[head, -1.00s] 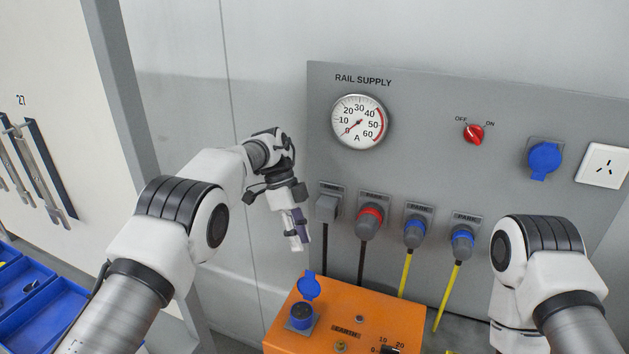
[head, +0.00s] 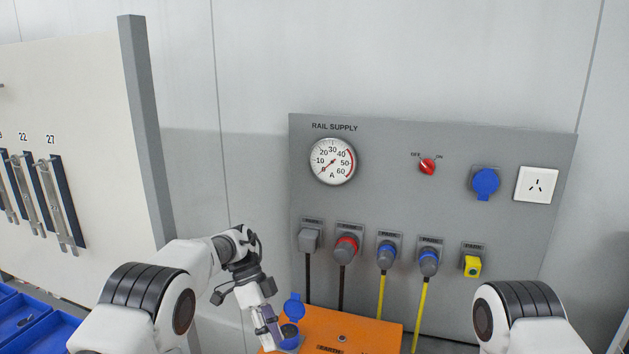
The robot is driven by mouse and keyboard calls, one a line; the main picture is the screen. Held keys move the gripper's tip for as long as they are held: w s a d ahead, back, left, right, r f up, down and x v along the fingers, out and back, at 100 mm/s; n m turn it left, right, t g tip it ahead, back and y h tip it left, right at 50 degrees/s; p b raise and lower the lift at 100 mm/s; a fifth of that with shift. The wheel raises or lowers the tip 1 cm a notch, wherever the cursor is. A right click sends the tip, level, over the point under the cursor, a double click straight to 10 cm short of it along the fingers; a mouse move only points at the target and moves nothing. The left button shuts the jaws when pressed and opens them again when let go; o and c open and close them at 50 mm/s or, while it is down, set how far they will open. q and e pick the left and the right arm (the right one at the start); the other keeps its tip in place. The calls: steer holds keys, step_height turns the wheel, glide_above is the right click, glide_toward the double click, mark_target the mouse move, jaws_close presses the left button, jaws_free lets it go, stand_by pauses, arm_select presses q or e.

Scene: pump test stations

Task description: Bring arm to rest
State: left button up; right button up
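My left arm comes in from the lower left of the head view. Its gripper (head: 270,337) points down beside the left edge of an orange box (head: 362,334). The fingers are small and partly cut by the bottom edge, so their opening cannot be made out. Behind the fingertips is the blue socket with a raised blue lid (head: 294,306) on the orange box; I cannot tell whether they touch. My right arm shows only as a white and black joint at the lower right; its gripper is out of view.
A grey RAIL SUPPLY panel (head: 389,205) carries a gauge (head: 332,161), a red switch (head: 428,167), a blue capped socket (head: 485,182) and a white outlet (head: 536,185). Several plugs with cables hang below. Blue bins (head: 38,322) and a tool board (head: 75,120) stand left.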

arm_select(q)
steer(key=s+d+f+n+h+b, duration=0.3)
steer(key=s+d+f+n+h, duration=0.3)
steer(key=s+f+h, duration=0.4)
steer(key=s+a+f+n+t+y+b, duration=0.1)
steer(key=s+a+f+n+t, duration=0.1)
steer(key=f+n+t, duration=0.35)
steer(key=s+a+f+n+t+y+b, duration=0.1)
steer(key=a+f+n+t+y, duration=0.15)
steer(key=f+n+t, duration=0.35)
steer(key=s+a+f+n+g+y, duration=0.1)
steer(key=s+a+f+g+y, duration=0.1)
steer(key=s+a, duration=0.3)
steer(key=s+a+f+n+g+y, duration=0.1)
steer(key=s+a+y, duration=0.4)
steer(key=s, duration=0.7)
steer(key=s+a+f+n+g+y, duration=0.1)
steer(key=s+a+f+g+y, duration=0.2)
steer(key=s+a, duration=0.4)
steer(key=shift+s+a+f+y, duration=0.25)
steer(key=shift+s+f+y, duration=0.1)
steer(key=shift+s+f, duration=0.35)
steer(key=shift+w, duration=0.1)
